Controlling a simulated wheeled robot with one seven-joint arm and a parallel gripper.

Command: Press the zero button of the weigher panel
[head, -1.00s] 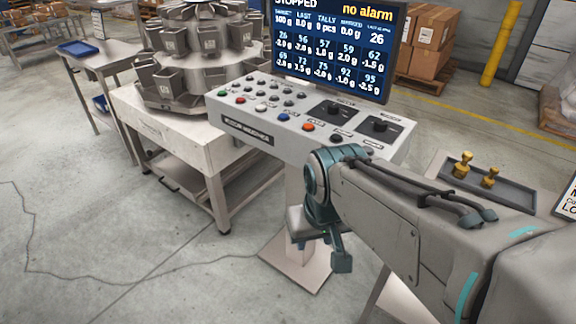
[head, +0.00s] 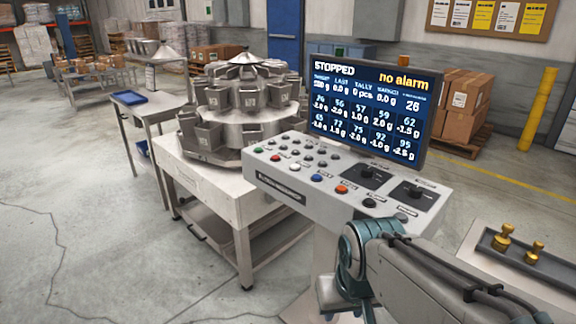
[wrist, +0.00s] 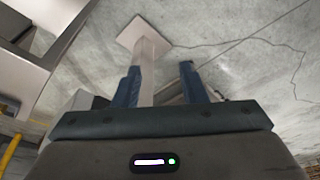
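The weigher panel (head: 322,210) is a grey sloped console on a pedestal, in the middle of the head view. It carries rows of small dark buttons with a green button (head: 258,149), a red button (head: 275,158), a white button (head: 295,167), a blue button (head: 317,178) and an orange button (head: 341,188), plus two black knobs. The labels are too small to read, so I cannot tell which is zero. My gripper (wrist: 158,72) has its two fingers apart with nothing held. It is below the panel's near right side and mostly hidden in the head view.
A screen (head: 367,115) above the panel reads STOPPED and no alarm. The multihead weigher (head: 232,112) stands behind left on a steel table (head: 205,180). A tray (head: 552,276) with brass weights is at right. Floor at front left is clear.

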